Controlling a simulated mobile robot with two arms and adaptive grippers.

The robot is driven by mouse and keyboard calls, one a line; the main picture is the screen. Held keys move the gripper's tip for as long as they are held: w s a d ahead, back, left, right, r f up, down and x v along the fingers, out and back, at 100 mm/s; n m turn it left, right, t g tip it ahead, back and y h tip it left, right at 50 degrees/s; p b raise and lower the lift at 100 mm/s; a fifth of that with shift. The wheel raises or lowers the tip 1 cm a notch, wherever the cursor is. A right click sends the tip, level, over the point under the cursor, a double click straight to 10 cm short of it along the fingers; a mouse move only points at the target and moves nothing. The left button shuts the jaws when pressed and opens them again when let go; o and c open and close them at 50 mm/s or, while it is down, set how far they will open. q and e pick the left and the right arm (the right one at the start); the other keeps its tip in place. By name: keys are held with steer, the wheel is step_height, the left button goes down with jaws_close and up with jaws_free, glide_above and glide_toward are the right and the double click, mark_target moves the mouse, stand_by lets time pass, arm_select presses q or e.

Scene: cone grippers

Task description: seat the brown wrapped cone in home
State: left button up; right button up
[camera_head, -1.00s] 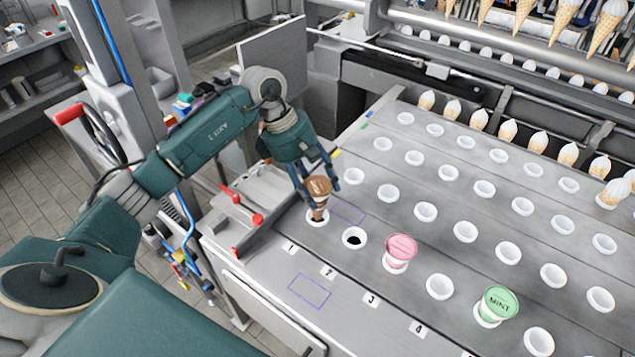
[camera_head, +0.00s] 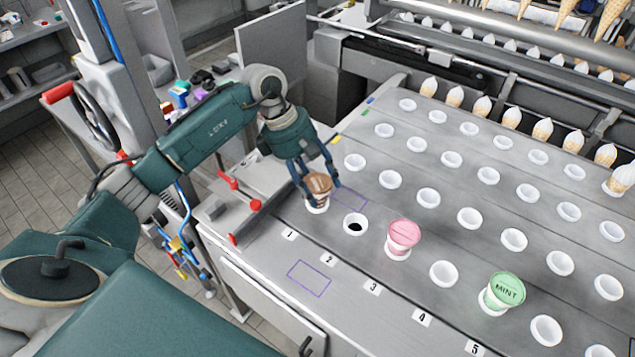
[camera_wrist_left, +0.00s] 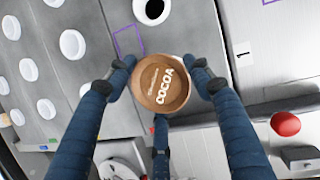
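My left gripper (camera_head: 322,186) reaches down around the cone. In the wrist view its fingers (camera_wrist_left: 162,78) lie close against the lid's sides and appear shut on it. My right gripper is not in view.
An empty hole (camera_head: 355,225) is beside it to the right. A pink-lidded cone (camera_head: 403,235) and a green MINT cone (camera_head: 503,291) stand farther right. Purple outlines mark the plate (camera_head: 309,277). Red-knobbed hardware (camera_head: 252,205) is at the left; white-topped cones (camera_head: 482,107) line the back.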

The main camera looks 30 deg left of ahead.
arm_select(q)
steer(key=o, duration=0.3)
steer(key=shift+r, duration=0.15)
steer(key=v, duration=1.1)
steer(key=shift+a+r, duration=0.25)
steer(key=shift+r, duration=0.1)
